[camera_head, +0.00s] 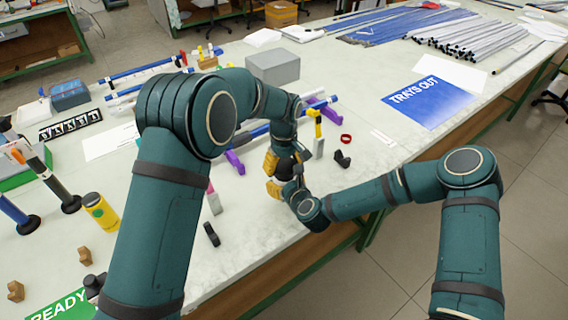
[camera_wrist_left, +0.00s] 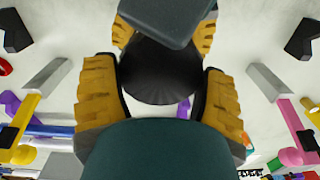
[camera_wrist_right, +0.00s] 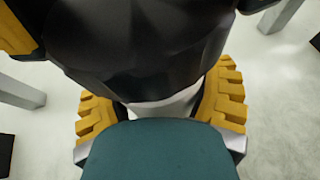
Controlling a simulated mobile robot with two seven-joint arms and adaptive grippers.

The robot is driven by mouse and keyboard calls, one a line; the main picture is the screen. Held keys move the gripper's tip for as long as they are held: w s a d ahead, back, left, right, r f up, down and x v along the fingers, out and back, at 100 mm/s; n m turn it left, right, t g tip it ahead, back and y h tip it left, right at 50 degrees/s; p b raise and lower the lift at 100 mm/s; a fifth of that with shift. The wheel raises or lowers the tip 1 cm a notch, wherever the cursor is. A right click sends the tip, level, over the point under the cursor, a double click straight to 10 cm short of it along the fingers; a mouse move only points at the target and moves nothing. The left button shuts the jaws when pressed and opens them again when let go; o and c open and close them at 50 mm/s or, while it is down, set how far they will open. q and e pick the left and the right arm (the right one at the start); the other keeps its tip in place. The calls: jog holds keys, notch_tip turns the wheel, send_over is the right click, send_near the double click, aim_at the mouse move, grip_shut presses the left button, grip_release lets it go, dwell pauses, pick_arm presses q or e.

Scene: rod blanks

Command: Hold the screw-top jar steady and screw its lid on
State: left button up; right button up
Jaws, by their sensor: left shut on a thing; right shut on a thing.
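A black, faceted round lid (camera_wrist_left: 160,85) sits between the yellow fingers of my left gripper (camera_head: 272,161), which is shut on it. It also fills the top of the right wrist view (camera_wrist_right: 140,50). Below it in that view is a whitish part of the jar (camera_wrist_right: 168,104), between the yellow fingers of my right gripper (camera_head: 276,188), which is shut on it. In the head view the two grippers meet near the table's front edge, left above right, and mostly hide jar and lid. I cannot tell whether the threads are engaged.
Black blocks (camera_head: 342,158) and (camera_head: 211,234), a red ring (camera_head: 346,139) and a yellow-topped upright piece (camera_head: 318,142) stand close by. A grey box (camera_head: 273,67) is behind. A blue sign (camera_head: 430,101) lies right. The table by the front edge is mostly clear.

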pick_arm(q)
jog(key=shift+f, duration=0.1)
jog(key=shift+f, duration=0.75)
jog(key=shift+f, duration=0.6)
pick_arm(e)
grip_shut()
pick_arm(q)
jog(key=m, duration=0.9)
jog(key=shift+d+m, duration=0.1)
jog(key=shift+m, duration=0.3)
jog(key=o, duration=0.7)
jog(key=shift+o, duration=0.2)
